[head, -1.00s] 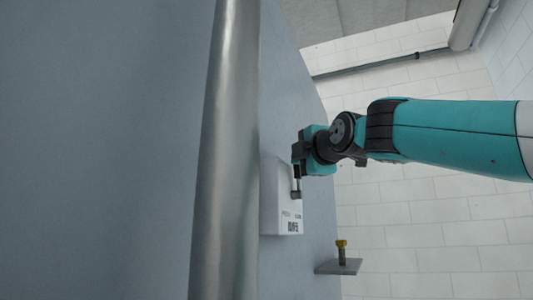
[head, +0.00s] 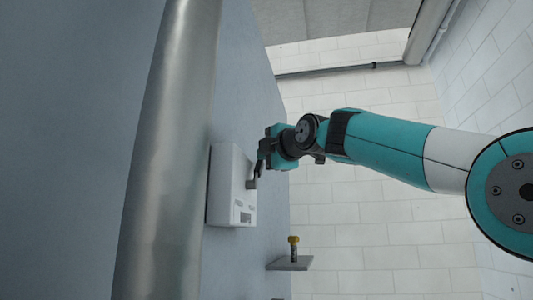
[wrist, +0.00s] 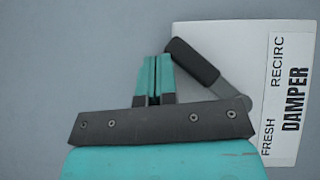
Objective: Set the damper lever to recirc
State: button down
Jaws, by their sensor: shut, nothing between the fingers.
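The damper lever (wrist: 193,62) has a black grip on a metal shank. In the wrist view it slants up and left from its pivot, its grip end on the RECIRC side of the label (wrist: 285,95), which reads FRESH at the bottom and RECIRC at the top. My gripper (wrist: 153,62) is shut and empty, its fingertips just left of the grip's end; I cannot tell whether they touch. In the head view my gripper (head: 262,158) is at the white damper box (head: 230,195), close to the lever (head: 252,183), which is partly hidden.
A thick metal pipe (head: 165,150) runs along the grey-blue panel (head: 60,130), left of the box. A small shelf (head: 290,263) with a yellow-topped fitting (head: 293,241) juts out below. Space in front of the white brick wall (head: 370,215) looks free.

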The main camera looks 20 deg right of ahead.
jog(key=shift+w+f, duration=0.2)
jog(key=shift+w, duration=0.05)
dwell(0.4)
jog(key=s+d+r, duration=0.1)
jog(key=s+r, duration=0.7)
jog(key=s, duration=0.2)
jog(key=shift+s+d+b, duration=0.25)
jog(key=shift+d+b, duration=0.1)
jog(key=shift+d, duration=0.05)
